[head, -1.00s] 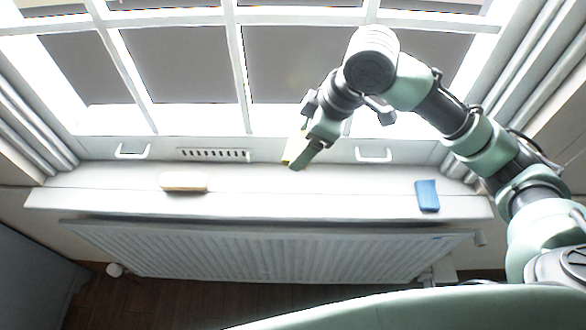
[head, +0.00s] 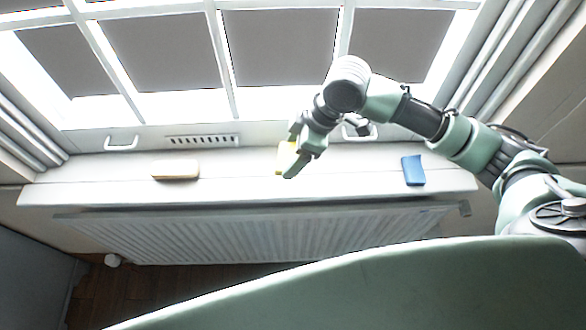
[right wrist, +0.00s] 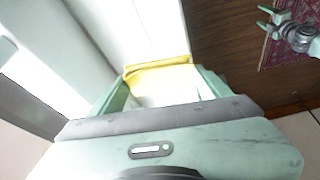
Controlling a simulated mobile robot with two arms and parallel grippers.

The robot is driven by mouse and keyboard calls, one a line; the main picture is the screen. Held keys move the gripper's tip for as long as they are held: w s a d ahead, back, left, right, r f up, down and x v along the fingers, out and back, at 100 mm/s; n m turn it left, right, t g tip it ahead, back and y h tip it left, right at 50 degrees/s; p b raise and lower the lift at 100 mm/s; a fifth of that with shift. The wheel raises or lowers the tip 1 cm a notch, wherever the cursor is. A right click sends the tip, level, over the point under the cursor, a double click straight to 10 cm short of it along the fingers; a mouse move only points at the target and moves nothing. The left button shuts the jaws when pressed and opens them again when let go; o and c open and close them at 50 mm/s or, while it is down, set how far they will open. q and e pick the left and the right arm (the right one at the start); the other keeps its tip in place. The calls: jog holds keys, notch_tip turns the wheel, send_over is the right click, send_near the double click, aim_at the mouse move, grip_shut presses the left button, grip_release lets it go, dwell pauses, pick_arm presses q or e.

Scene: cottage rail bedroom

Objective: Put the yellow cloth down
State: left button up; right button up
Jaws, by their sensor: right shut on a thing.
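The yellow cloth (head: 285,157) is held in my right gripper (head: 287,167) over the white window sill (head: 230,183). In the head view, only a small yellow patch shows beside the fingers. In the right wrist view the cloth (right wrist: 158,67) spans between the two fingers, with a yellow edge and a very bright middle. I cannot tell whether the cloth touches the sill. My left gripper (right wrist: 267,17) shows small at the top right of the right wrist view, its fingers apart and empty, above the floor.
A beige block (head: 175,170) lies on the sill to the left, and a blue item (head: 413,170) lies to the right. The sill between them is clear. A white radiator (head: 250,235) is below; window handles (head: 121,143) and a vent (head: 203,141) are behind.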

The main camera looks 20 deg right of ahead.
send_over(293, 179)
notch_tip(293, 179, down, 5)
jog(key=shift+r, duration=0.1)
notch_tip(293, 179, down, 3)
jog(key=shift+p, duration=1.15)
jog(key=shift+f, duration=0.25)
pick_arm(q)
jog(key=shift+s+r, duration=0.35)
jog(key=shift+r, duration=0.2)
jog(key=shift+s+r, duration=0.35)
jog(key=shift+r, duration=0.2)
pick_arm(e)
jog(key=shift+f, duration=0.1)
jog(key=o, duration=1.2)
